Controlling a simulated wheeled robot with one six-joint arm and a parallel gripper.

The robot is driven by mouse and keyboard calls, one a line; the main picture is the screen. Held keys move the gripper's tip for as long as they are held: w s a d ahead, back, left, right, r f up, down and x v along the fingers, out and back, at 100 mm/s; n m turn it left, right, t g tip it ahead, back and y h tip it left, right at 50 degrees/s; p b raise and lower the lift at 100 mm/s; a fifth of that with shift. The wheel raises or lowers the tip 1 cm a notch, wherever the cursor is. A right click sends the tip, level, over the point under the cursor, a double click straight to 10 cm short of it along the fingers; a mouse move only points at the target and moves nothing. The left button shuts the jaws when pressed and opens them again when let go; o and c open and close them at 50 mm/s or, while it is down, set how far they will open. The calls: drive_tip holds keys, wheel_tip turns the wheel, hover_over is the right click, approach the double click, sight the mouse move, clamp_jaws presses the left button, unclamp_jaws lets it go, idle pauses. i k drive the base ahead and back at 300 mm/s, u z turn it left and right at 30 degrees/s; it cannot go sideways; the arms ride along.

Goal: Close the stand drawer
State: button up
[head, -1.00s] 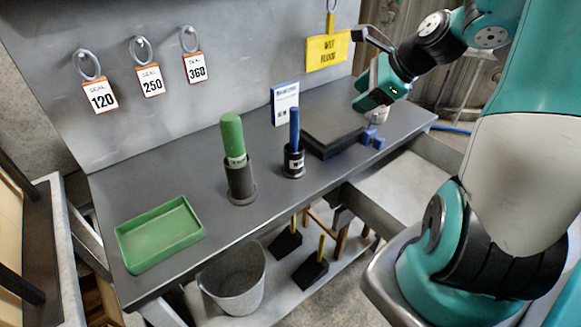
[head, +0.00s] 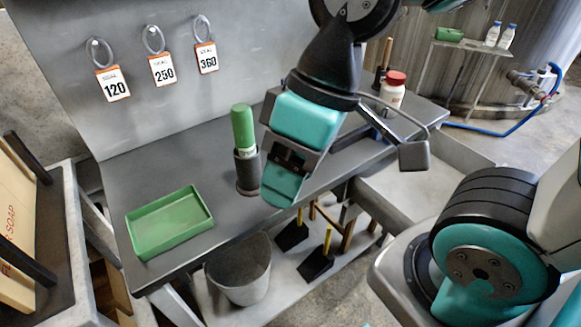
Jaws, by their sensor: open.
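The stand drawer (head: 408,196) is a shallow light-grey tray. It is pulled out below the right end of the grey workbench (head: 150,185). Part of its far side is behind my arm and the block on my wrist. My gripper (head: 287,160), teal and dark, is open and hangs over the bench's front edge, to the left of the drawer. I see nothing between its fingers. It appears apart from the drawer.
On the bench stand a green tray (head: 168,222), a green-topped cylinder in a dark holder (head: 247,172) and a red-capped white bottle (head: 393,92). A grey bucket (head: 240,270) and yellow-handled tools (head: 318,262) are below. A blue hose (head: 500,130) lies behind.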

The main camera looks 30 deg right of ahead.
sight(397, 201)
drive_tip(key=u, duration=1.05)
drive_tip(key=k, duration=0.25)
drive_tip(key=z, duration=1.65)
